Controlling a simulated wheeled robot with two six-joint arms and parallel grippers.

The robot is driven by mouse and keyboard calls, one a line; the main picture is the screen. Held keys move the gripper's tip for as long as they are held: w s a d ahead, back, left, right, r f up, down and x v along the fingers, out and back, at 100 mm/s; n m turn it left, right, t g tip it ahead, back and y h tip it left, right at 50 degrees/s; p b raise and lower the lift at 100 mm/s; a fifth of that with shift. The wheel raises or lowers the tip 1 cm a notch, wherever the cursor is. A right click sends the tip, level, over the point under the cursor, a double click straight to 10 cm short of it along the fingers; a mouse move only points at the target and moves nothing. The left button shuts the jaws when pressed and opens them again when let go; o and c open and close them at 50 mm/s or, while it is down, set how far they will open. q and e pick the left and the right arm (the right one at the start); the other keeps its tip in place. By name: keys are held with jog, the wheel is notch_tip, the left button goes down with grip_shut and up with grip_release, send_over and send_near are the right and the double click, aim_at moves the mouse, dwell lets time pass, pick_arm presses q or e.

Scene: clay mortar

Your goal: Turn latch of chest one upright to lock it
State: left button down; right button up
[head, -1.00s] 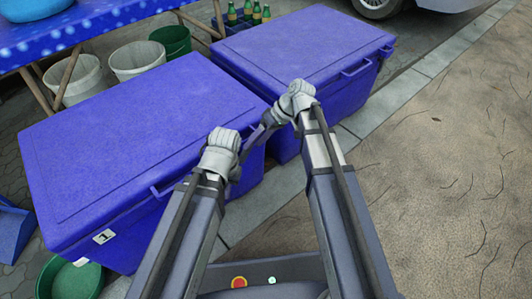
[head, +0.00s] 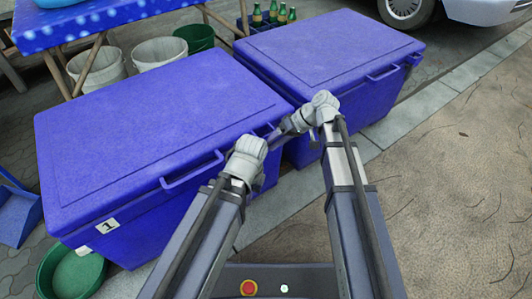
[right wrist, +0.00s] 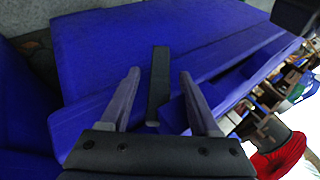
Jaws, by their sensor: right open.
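Chest one (head: 150,140) is a blue lidded box at the left in the head view, with a white label marked 1 on its front. Its handle (head: 190,170) is on the front. My right gripper (right wrist: 159,73) is open. In the right wrist view a dark bar (right wrist: 159,85), seemingly the latch, stands between its two fingers against blue chest surface. I see no contact with the fingers. In the head view my right wrist reaches to the right end of chest one's front. My left arm ends in front of that chest, its gripper hidden.
A second blue chest (head: 330,50) stands to the right of chest one, close behind my right arm. A green basin (head: 72,272) lies at the lower left. Buckets (head: 97,68) and a blue-covered table (head: 110,20) stand behind. Bare ground is free at the right.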

jog(key=shift+b+x, duration=0.45)
jog(key=shift+x, duration=0.75)
jog(key=shift+r, duration=0.1)
grip_shut()
